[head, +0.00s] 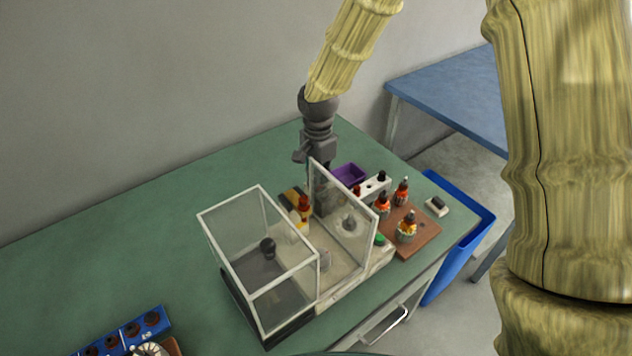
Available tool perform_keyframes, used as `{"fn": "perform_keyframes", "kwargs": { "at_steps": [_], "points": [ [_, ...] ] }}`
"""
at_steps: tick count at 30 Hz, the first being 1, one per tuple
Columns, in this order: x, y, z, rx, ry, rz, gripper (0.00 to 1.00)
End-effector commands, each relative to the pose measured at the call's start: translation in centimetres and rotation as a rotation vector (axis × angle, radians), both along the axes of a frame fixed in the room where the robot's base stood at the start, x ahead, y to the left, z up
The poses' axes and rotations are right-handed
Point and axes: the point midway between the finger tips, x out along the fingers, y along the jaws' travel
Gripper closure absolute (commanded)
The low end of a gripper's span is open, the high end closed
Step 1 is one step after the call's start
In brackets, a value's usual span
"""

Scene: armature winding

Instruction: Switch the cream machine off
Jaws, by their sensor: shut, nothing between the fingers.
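The cream machine (345,289) stands on the green table near its front edge. A white-framed clear box (257,252) covers its left part, with a dark round-topped part inside. A clear upright panel (345,215) stands on its right part. A green button (379,239) shows at the machine's right end, just right of the panel. My gripper (316,158) is shut and empty, pointing down behind the panel's upper back corner. Its fingertips are partly hidden, and I cannot tell whether it touches anything. It is apart from the green button.
A brown board (421,241) with wound armatures and a purple bin (349,174) stand right of the machine. A small pale block (437,206) lies near the right edge. A blue rack (128,333) is at front left. The table's left side (110,250) is clear.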

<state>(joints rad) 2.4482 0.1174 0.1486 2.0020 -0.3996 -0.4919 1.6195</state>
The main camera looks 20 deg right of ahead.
Motion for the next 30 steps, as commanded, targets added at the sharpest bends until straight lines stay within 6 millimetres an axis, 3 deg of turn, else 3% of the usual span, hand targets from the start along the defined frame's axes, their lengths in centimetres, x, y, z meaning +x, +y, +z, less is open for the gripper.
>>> {"fn": "perform_keyframes", "kwargs": {
  "at_steps": [5, 30],
  "points": [
    [0.0, 0.0, 0.2, 0.000, 0.000, 0.000, 1.00],
    [0.0, 0.0, 5.3, -0.001, 0.000, 0.000, 1.00]
  ]
}}
